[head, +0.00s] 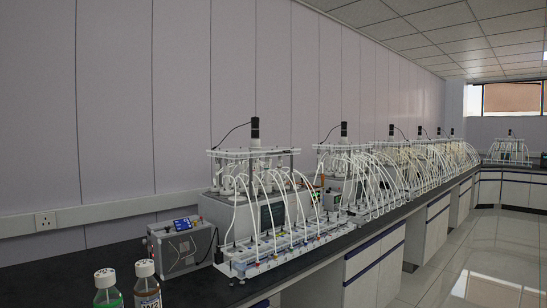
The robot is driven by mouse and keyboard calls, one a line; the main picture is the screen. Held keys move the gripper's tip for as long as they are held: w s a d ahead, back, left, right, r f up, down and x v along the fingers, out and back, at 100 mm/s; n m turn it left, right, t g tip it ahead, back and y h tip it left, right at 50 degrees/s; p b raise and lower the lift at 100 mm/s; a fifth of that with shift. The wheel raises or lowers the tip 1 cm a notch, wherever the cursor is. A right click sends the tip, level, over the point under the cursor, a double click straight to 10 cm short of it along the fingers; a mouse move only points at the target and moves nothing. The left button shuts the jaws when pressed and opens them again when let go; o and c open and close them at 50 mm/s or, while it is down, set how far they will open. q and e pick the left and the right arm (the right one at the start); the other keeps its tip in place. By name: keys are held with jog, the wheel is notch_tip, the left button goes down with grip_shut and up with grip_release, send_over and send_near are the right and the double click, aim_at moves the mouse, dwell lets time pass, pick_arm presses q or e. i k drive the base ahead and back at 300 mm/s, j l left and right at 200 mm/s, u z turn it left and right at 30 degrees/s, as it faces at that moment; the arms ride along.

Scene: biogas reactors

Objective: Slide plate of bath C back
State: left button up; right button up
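A row of reactor baths runs along the dark bench. The nearest bath (233,213) is a grey box with bottles in its top, a raised plate (285,151) with a black motor (255,129) above them, and many white tubes. The second bath (335,185) stands behind it, partly hidden by tubes. More baths follow toward the far end, crowded and small. I see no readable letter, so I cannot tell which is bath C. Neither of my grippers is in view.
A grey control box (180,247) with a blue display stands left of the nearest bath. A white tubing rack (290,248) lies before the nearest bath. The floor (470,265) at right is clear.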

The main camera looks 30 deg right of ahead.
aim_at(255, 148)
jog(key=i+l+z, duration=0.3)
jog(key=i+l, duration=0.55)
jog(key=i, duration=0.15)
